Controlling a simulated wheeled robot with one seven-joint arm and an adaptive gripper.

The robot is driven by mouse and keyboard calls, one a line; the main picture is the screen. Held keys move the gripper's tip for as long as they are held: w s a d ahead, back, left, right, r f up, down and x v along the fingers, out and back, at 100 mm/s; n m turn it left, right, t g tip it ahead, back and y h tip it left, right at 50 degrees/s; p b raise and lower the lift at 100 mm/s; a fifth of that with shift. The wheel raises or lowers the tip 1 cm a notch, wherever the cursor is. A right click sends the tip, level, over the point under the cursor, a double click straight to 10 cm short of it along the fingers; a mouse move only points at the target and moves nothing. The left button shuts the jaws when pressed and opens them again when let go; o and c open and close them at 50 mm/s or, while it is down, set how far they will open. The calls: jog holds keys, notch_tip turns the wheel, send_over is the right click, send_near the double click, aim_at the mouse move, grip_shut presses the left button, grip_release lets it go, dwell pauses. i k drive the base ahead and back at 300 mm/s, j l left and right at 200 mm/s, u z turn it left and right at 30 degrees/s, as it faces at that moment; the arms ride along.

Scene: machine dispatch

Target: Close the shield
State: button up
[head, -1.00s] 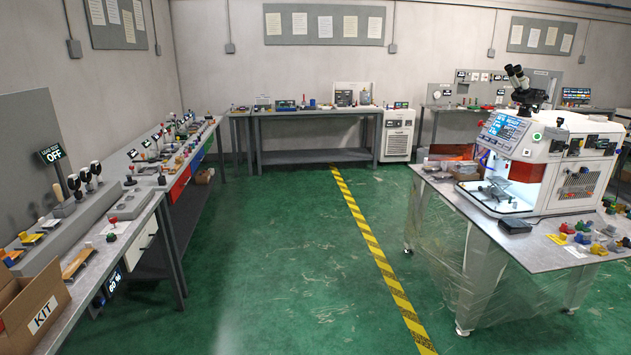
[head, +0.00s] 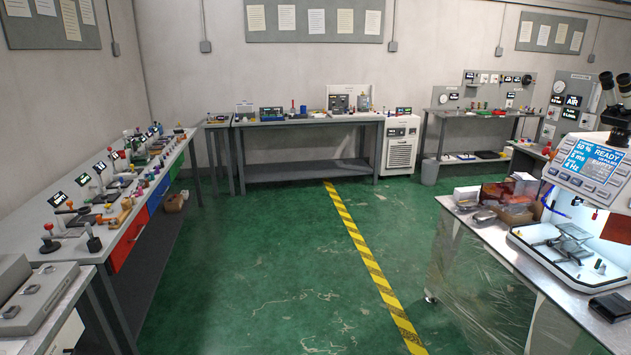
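A white bench machine (head: 590,185) with a blue-lit READY screen (head: 592,160) stands at the right edge, partly cut off by the frame. Its lit work chamber faces front and looks open, with a small metal stage (head: 570,245) inside. An orange-red panel (head: 616,230) shows at the right of the chamber; I cannot tell whether it is the shield. My gripper is not in view.
The machine's bench (head: 490,235) has clear sheeting on its side, a black box (head: 612,306) at the front and small boxes behind. A long bench (head: 95,235) with many tools lines the left. Green floor with a yellow-black stripe (head: 372,262) is free between them.

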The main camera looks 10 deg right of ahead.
aim_at(507, 192)
jog(key=i+z, duration=0.2)
jog(key=i, duration=0.4)
jog(key=i+j+z, duration=0.25)
jog(key=i, duration=0.3)
jog(key=i+j+z, duration=0.2)
jog(key=i, duration=0.35)
jog(key=i+z, duration=0.6)
jog(key=z, duration=0.25)
jog(key=i+j+z, duration=0.25)
jog(key=z, duration=0.15)
jog(key=i+j+z, duration=0.25)
jog(key=z, duration=0.15)
jog(key=i+j+z, duration=0.2)
jog(key=j+z, duration=0.2)
jog(key=i+j+z, duration=0.3)
jog(key=i+j, duration=0.15)
jog(key=i, duration=0.15)
